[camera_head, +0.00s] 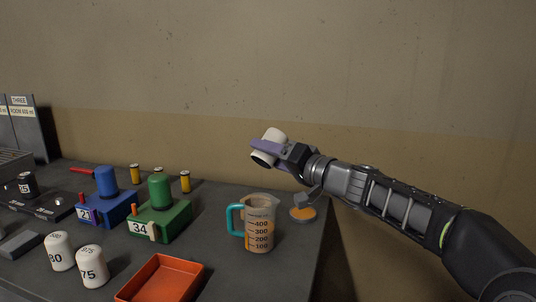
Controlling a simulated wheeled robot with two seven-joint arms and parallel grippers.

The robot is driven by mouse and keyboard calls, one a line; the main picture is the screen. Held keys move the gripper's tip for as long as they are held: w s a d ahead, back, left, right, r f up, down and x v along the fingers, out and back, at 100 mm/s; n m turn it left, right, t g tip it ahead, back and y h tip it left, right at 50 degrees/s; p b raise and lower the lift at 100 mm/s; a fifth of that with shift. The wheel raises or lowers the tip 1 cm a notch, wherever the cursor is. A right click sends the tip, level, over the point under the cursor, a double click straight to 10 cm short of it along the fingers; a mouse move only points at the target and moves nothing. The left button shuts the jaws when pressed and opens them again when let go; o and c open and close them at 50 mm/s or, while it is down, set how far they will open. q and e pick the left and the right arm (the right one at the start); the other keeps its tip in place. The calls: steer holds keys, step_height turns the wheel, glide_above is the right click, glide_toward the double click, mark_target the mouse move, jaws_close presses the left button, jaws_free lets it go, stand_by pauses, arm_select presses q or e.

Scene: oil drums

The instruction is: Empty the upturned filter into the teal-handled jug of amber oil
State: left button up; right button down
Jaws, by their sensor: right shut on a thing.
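My right gripper (282,153) is shut on a white cylindrical filter (274,135). It holds the filter in the air above the jug, tilted, with a dark open end facing down and left. The clear jug (262,236) with a teal handle (233,219) stands upright on the table near its right edge. It has a printed scale up to at least 400 and amber oil inside. No stream from the filter shows. The filter and the jug are apart. My left gripper is not in view.
A dish with orange contents (302,213) sits right of the jug at the table edge. An orange-red tray (162,281) lies front left. Two white numbered canisters (92,266), a green block marked 34 (160,220) and a blue block (107,207) stand left.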

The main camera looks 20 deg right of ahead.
steer(key=shift+r, duration=0.1)
steer(key=m+p, duration=0.1)
steer(key=r+m+p, duration=0.1)
steer(key=m, duration=0.1)
steer(key=shift+w+d+r, duration=0.1)
steer(key=shift+d+r, duration=0.05)
steer(key=shift+d, duration=0.05)
steer(key=shift+m, duration=0.4)
steer(key=r+m+p, duration=0.1)
steer(key=m+p, duration=0.1)
steer(key=shift+m, duration=0.4)
steer(key=shift+d+r+m+p, duration=0.1)
steer(key=shift+m+p, duration=0.3)
steer(key=shift+m, duration=0.2)
